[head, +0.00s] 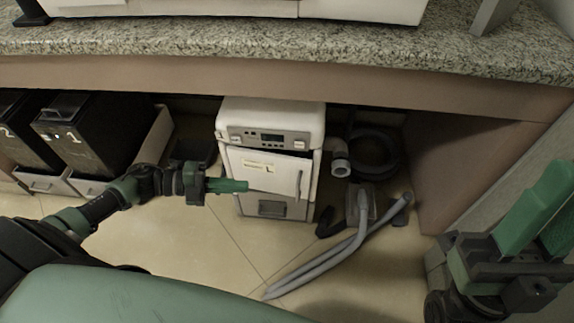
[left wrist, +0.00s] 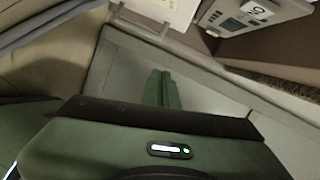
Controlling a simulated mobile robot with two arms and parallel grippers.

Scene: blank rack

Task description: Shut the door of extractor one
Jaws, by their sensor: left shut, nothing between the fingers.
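Extractor one seems to be the white machine (head: 270,117) under the counter, with a control panel on top and a small pale label on its front. Its door (head: 277,173) sits skewed to the body and looks slightly ajar, its handle on the right side. How far it stands out is hard to tell. My left gripper (head: 241,186) is shut and empty, its fingers pointing right across the lower left of the door. Contact is unclear. The shut fingers also show in the left wrist view (left wrist: 162,90). My right gripper (head: 550,195) is at the right edge, away from the machine.
A granite counter (head: 290,40) overhangs the machine. Black bins (head: 92,125) stand at the left. Grey hoses (head: 335,260) lie on the floor at the right of the machine, near a dark coiled hose (head: 372,152). The tiled floor in front is partly clear.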

